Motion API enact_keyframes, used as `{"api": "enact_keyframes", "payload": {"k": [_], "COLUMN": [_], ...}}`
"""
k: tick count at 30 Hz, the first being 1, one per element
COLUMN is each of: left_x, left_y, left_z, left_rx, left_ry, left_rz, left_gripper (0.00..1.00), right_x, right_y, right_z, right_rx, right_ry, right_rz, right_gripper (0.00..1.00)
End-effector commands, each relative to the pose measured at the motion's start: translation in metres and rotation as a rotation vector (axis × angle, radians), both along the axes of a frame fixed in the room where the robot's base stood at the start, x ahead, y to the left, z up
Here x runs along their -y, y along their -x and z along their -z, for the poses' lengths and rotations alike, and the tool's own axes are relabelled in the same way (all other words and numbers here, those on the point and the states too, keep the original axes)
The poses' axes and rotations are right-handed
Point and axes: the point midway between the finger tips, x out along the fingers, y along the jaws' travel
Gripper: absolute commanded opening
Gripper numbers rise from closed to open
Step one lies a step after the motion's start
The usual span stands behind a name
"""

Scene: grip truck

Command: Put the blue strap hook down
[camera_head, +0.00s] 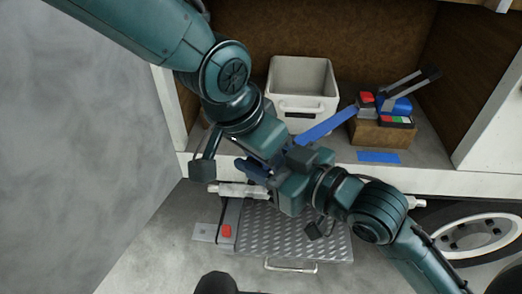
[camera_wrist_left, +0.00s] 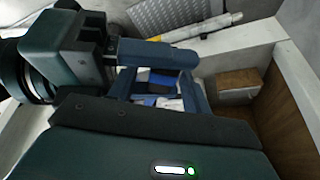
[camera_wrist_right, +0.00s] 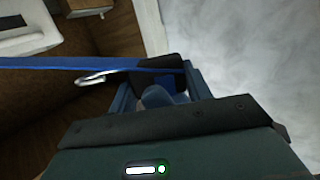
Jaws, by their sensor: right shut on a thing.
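The blue strap (camera_head: 326,127) runs from the ratchet (camera_head: 392,106) to where my two grippers meet. In the right wrist view the strap (camera_wrist_right: 50,63) comes in from the left, with a bright metal hook (camera_wrist_right: 97,77) beside it. My right gripper (camera_wrist_right: 160,80) is shut on the strap's hook end; its fingertips are partly hidden by a dark piece. In the head view the blue fingers of my right gripper (camera_head: 252,170) lie close against my left gripper. My left gripper (camera_wrist_left: 160,70) shows its fingers beside my right gripper; its tips are hidden.
A white crate (camera_head: 302,112) stands on the truck bed, left of the wooden block (camera_head: 382,134) under the ratchet. A blue patch (camera_head: 378,157) lies on the bed. Below are a metal tread step (camera_head: 300,235) and a wheel (camera_head: 480,235). A grey wall (camera_head: 80,150) stands left.

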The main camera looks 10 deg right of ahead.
Motion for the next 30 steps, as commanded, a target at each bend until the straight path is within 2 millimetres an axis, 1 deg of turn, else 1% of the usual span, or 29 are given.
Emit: {"api": "enact_keyframes", "payload": {"k": [1,2,16,17,26,30], "left_x": [-0.0001,-0.0001,0.0009,0.0012,0.0005,0.0002], "left_y": [0.0000,0.0000,0.0014,0.0014,0.0005,0.0003], "left_z": [-0.0002,-0.0002,-0.0001,-0.0004,-0.0004,-0.0005], "left_rx": [0.000,0.000,-0.002,-0.002,0.000,0.000], "left_ry": [0.000,0.000,0.000,0.001,0.000,0.001], "left_rz": [0.000,0.000,0.003,0.003,0.001,0.000], "left_gripper": [0.45,0.42,0.04,0.02,0.02,0.02], "right_x": [0.0000,0.0000,0.0000,-0.0001,-0.0001,0.0000], "right_y": [0.0000,0.0000,-0.0002,-0.0002,-0.0001,0.0000], "right_z": [-0.0005,-0.0005,-0.0003,-0.0003,-0.0001,-0.0001], "right_rx": [0.001,0.001,0.001,0.001,0.000,0.000], "right_ry": [-0.001,-0.001,-0.001,-0.001,0.000,0.000], "right_rz": [0.000,0.000,0.000,0.000,0.000,0.000], "right_gripper": [0.24,0.24,0.24,0.50,0.74,0.74]}}
